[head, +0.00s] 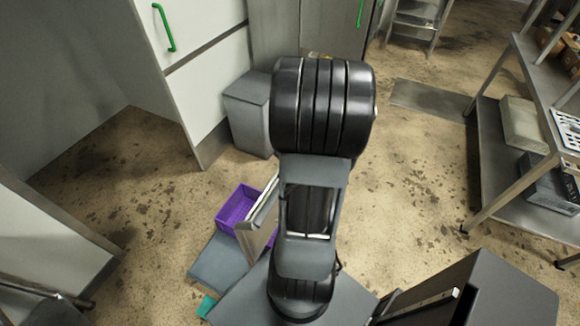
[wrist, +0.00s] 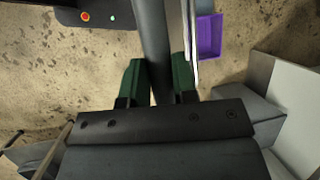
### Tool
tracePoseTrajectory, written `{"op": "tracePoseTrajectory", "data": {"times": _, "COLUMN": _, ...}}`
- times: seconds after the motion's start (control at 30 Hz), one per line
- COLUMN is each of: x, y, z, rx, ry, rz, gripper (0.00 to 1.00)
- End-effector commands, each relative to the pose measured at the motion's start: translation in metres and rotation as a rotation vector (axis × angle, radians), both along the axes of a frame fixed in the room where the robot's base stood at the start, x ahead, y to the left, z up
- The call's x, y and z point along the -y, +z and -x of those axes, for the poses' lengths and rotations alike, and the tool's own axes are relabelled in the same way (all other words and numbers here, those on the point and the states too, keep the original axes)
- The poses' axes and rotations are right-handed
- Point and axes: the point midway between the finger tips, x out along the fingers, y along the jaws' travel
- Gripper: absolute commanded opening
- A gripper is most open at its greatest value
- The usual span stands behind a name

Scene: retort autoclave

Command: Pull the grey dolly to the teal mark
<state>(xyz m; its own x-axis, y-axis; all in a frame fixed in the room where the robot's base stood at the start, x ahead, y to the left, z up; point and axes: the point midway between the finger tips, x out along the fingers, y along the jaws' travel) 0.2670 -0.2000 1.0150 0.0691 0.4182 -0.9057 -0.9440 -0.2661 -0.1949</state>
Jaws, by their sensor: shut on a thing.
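The grey dolly (head: 218,263) is low on the floor left of my arm in the head view, its flat deck partly hidden by my arm and body. The teal mark (head: 207,306) shows as a small patch at the dolly's near left edge; the rest is hidden. In the wrist view my gripper (wrist: 158,85) has its green fingers on either side of a dark grey bar (wrist: 152,40), which looks like the dolly's handle, and is shut on it. My arm hides the gripper in the head view.
A purple crate (head: 238,207) is at the dolly's far end; I cannot tell whether it rests on the deck. A grey bin (head: 248,115) stands by the white cabinet (head: 205,80). A metal shelf rack (head: 520,190) stands right. Floor between my arm and the rack is clear.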

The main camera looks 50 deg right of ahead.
Motion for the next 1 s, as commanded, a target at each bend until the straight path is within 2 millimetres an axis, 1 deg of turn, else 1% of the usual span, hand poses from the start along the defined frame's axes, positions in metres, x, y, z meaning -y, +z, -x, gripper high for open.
{"op": "tracePoseTrajectory", "data": {"times": 0.1, "x": 0.000, "y": 0.000, "z": 0.000, "rx": 0.000, "ry": 0.001, "rz": 0.000, "gripper": 0.00}}
{"op": "tracePoseTrajectory", "data": {"times": 0.13, "x": 0.000, "y": 0.000, "z": 0.000, "rx": 0.000, "ry": 0.001, "rz": 0.001, "gripper": 0.28}}
{"op": "tracePoseTrajectory", "data": {"times": 0.37, "x": 0.001, "y": 0.000, "z": 0.000, "rx": 0.000, "ry": 0.000, "rz": 0.001, "gripper": 0.50}}
{"op": "tracePoseTrajectory", "data": {"times": 0.4, "x": 0.001, "y": 0.000, "z": 0.000, "rx": 0.000, "ry": 0.000, "rz": 0.001, "gripper": 0.52}}
{"op": "tracePoseTrajectory", "data": {"times": 0.6, "x": 0.001, "y": 0.000, "z": 0.000, "rx": 0.000, "ry": 0.000, "rz": 0.001, "gripper": 0.52}}
{"op": "tracePoseTrajectory", "data": {"times": 0.73, "x": 0.005, "y": 0.007, "z": 0.000, "rx": 0.002, "ry": -0.001, "rz": 0.003, "gripper": 0.52}}
{"op": "tracePoseTrajectory", "data": {"times": 0.87, "x": 0.013, "y": 0.025, "z": 0.002, "rx": 0.002, "ry": -0.002, "rz": 0.005, "gripper": 0.52}}
{"op": "tracePoseTrajectory", "data": {"times": 1.0, "x": 0.026, "y": 0.052, "z": 0.004, "rx": 0.003, "ry": -0.003, "rz": 0.005, "gripper": 0.52}}
